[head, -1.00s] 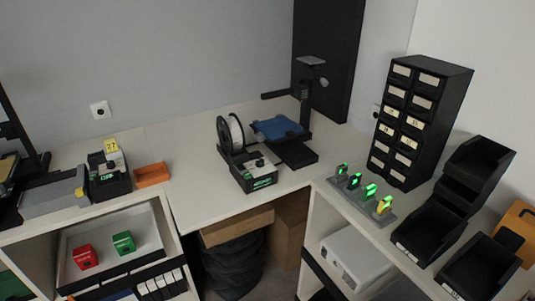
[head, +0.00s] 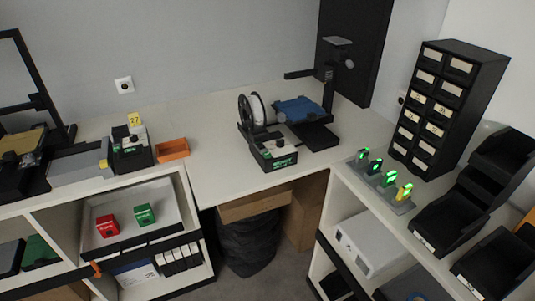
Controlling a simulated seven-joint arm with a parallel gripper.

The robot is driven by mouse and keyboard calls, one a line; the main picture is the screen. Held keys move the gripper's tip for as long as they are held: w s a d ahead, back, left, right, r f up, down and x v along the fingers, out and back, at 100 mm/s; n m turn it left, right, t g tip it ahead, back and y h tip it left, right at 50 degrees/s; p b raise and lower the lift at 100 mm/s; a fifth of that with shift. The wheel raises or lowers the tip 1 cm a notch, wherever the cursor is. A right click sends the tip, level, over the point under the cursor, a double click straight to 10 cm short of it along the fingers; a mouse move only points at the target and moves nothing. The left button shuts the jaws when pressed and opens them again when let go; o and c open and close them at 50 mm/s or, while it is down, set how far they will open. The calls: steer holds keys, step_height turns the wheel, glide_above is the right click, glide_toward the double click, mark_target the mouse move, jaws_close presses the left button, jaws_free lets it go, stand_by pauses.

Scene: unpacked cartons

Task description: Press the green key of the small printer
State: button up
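A small black 3D printer stands on the white table in the middle of the head view. Its control box (head: 280,166) faces me with green lettering on the front and a light top panel with a dark knob. Its blue print bed (head: 300,109) and upright column (head: 328,92) are behind and to the right. A white spool (head: 257,109) on a black holder stands behind the box. A separate green key cannot be made out at this size. My gripper is not in view.
An orange tray (head: 173,150) and a black device with a yellow tag (head: 134,119) stand to the left. Several small glowing units (head: 390,179), a black drawer cabinet (head: 441,107) and black bins (head: 452,216) are on the right. The table (head: 225,178) is bare left of the control box.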

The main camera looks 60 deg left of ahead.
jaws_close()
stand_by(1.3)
